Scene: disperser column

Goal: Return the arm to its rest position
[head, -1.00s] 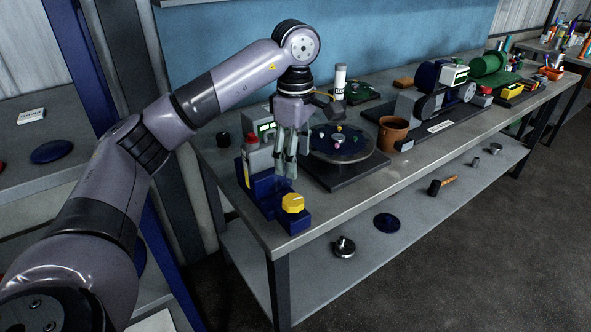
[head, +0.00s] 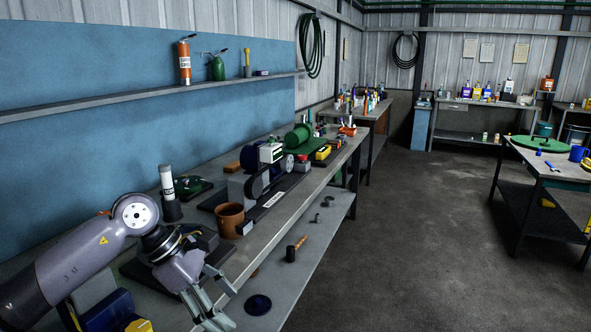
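My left arm reaches in from the lower left, and its gripper (head: 226,308) hangs in front of the near part of the workbench (head: 318,178). Its fingers point down and to the right, spread apart, with nothing seen between them. The gripper hides part of the bench's front edge and of the dark plate behind it. A blue block with a yellow knob (head: 138,325) is partly cut off at the bottom edge, below the arm. My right gripper is out of view.
A hammer (head: 291,252) and a blue disc (head: 258,305) lie on the lower shelf. The floor (head: 420,230) to the right is open, up to another table.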

